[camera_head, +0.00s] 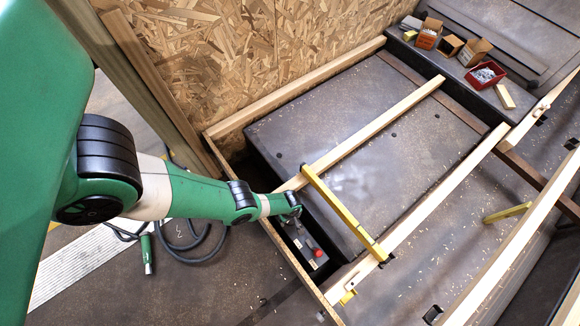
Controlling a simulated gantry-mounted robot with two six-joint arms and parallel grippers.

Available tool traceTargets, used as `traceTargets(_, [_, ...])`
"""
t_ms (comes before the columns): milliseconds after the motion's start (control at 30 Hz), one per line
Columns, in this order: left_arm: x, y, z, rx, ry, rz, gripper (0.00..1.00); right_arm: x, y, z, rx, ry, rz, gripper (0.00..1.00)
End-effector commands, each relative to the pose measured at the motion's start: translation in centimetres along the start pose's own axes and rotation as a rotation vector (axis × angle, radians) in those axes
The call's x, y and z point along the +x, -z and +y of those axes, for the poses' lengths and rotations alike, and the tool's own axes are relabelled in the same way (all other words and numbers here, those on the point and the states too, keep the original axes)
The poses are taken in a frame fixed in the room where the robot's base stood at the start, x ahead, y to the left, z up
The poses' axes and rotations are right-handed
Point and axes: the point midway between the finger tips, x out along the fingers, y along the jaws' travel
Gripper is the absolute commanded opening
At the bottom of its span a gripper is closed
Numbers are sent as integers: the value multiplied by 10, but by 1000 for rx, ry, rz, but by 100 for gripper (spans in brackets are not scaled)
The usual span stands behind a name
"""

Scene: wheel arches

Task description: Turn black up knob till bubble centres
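My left arm reaches in from the left, and its gripper (294,216) points down at the upper end of a small grey control box (309,262). A red knob or button (318,252) shows on the box. The black knob cannot be made out; the gripper covers that end of the box. The gripper's fingers are too small and dark to tell open from shut. A yellow bar (342,212), perhaps the level, lies across two pale wooden rails to the right of the gripper. No bubble can be made out. My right gripper is not in view.
A wooden frame surrounds a dark raised panel (400,150). Small cardboard boxes and a red tray (485,76) of fasteners stand on a dark ledge at the upper right. An OSB wall (240,60) rises behind. Cables (185,240) lie on the floor at left.

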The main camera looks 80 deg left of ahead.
Motion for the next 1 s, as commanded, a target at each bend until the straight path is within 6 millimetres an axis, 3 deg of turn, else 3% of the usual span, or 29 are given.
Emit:
traceTargets(33, [0, 0, 0, 0, 0, 0, 68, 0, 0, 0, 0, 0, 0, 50])
traceTargets(400, [0, 0, 0, 0, 0, 0, 4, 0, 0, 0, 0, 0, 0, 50])
traceTargets(733, [0, 0, 0, 44, 0, 0, 4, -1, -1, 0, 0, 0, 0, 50])
traceTargets(1000, [1, 0, 0, 203, 1, 1, 4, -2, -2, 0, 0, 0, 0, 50])
